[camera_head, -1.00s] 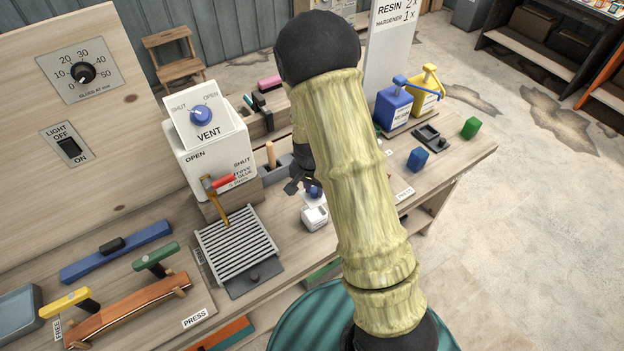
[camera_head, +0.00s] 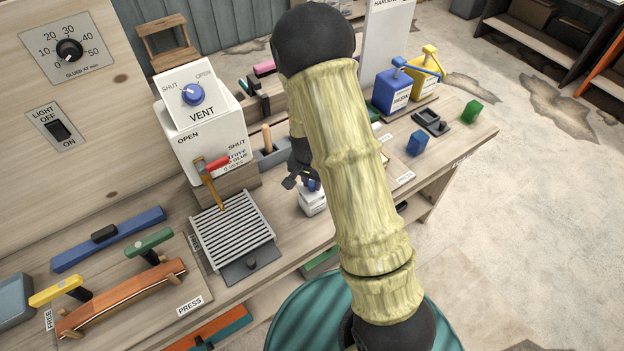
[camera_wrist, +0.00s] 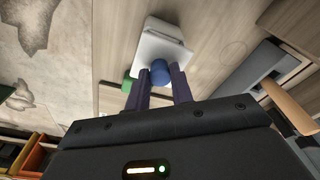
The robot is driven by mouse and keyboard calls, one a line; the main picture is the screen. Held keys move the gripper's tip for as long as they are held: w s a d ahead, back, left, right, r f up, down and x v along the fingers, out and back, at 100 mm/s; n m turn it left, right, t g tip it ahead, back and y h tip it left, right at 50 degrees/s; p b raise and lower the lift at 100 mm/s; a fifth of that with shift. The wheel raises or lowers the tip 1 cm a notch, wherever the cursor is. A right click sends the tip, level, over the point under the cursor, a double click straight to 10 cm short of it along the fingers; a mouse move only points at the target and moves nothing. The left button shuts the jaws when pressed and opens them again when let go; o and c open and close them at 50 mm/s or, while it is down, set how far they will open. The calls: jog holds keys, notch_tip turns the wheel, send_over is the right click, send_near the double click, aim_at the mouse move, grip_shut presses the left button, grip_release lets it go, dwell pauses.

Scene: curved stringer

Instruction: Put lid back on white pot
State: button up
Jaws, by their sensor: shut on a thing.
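The small white pot (camera_head: 312,204) stands on the bench, right of the ridged grate and partly behind my arm. My gripper (camera_head: 311,184) is just above it, pointing down. In the wrist view its two fingers (camera_wrist: 159,82) are shut on the blue knob (camera_wrist: 160,72) of the lid. A pale square shape of lid and pot (camera_wrist: 162,45) shows beyond the knob. The lid is over the pot's top, close to it or touching; I cannot tell if it is seated.
A white VENT box (camera_head: 208,140) with a red-handled lever stands left of the pot. The grate (camera_head: 232,235) lies in front of it. A blue block (camera_head: 416,143) and blue and yellow containers (camera_head: 397,92) are to the right. Bench between the grate and the pot is clear.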

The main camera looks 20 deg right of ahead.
jog(key=shift+f+b, duration=0.4)
jog(key=shift+f, duration=0.5)
jog(key=shift+w, duration=0.1)
jog(key=shift+s+a+r, duration=0.1)
jog(key=shift+s+a, duration=0.1)
jog(key=shift+w+d, duration=0.1)
dwell(0.8)
jog(key=shift+f, duration=0.2)
dwell(0.8)
